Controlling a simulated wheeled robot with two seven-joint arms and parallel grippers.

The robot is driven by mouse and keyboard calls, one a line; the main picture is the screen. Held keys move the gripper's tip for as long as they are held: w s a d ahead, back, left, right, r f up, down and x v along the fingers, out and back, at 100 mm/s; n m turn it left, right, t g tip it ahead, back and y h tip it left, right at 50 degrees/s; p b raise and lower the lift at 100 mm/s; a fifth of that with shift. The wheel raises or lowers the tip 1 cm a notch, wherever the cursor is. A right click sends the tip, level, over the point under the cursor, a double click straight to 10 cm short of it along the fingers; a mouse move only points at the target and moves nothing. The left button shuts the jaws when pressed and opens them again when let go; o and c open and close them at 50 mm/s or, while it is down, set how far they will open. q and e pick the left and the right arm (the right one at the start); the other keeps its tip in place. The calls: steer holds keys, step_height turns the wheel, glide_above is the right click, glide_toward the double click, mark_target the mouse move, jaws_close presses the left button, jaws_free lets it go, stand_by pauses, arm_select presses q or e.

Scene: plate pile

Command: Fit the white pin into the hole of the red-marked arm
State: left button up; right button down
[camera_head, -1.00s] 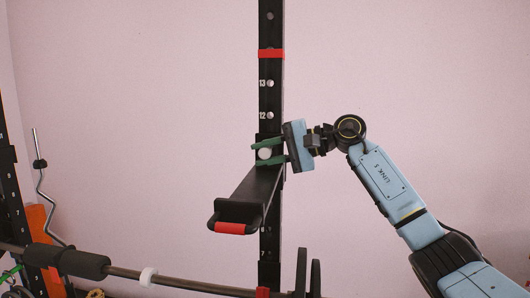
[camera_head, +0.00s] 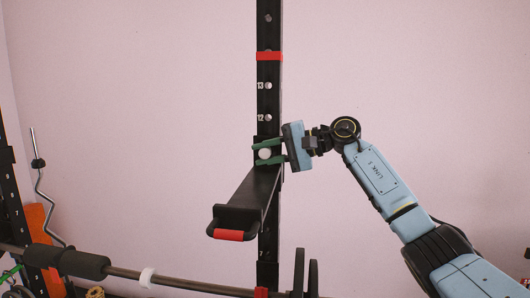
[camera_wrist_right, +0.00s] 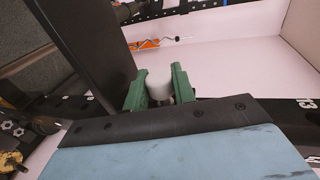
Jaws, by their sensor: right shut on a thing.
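The white pin (camera_head: 264,153) shows as a round white head at the top of the red-marked arm (camera_head: 247,196), against the black upright (camera_head: 270,100). My right gripper (camera_head: 266,152) has its green fingers on both sides of the pin and is shut on it. The right wrist view shows the white pin (camera_wrist_right: 159,84) between the green fingers (camera_wrist_right: 156,88). The arm is black, juts toward me from the upright and has a red band (camera_head: 229,235) at its front end. The hole is hidden, so I cannot tell how deep the pin sits. My left gripper is not in view.
A red band (camera_head: 270,56) marks the upright higher up, above numbered holes. Another upright stands at the far left.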

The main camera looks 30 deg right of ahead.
steer(key=shift+w, duration=0.1)
steer(key=c, duration=1.1)
jaws_free()
steer(key=shift+d, duration=0.1)
steer(key=b+v, duration=0.2)
steer(key=v, duration=1.1)
steer(key=shift+d, duration=0.2)
steer(key=shift+f, duration=0.1)
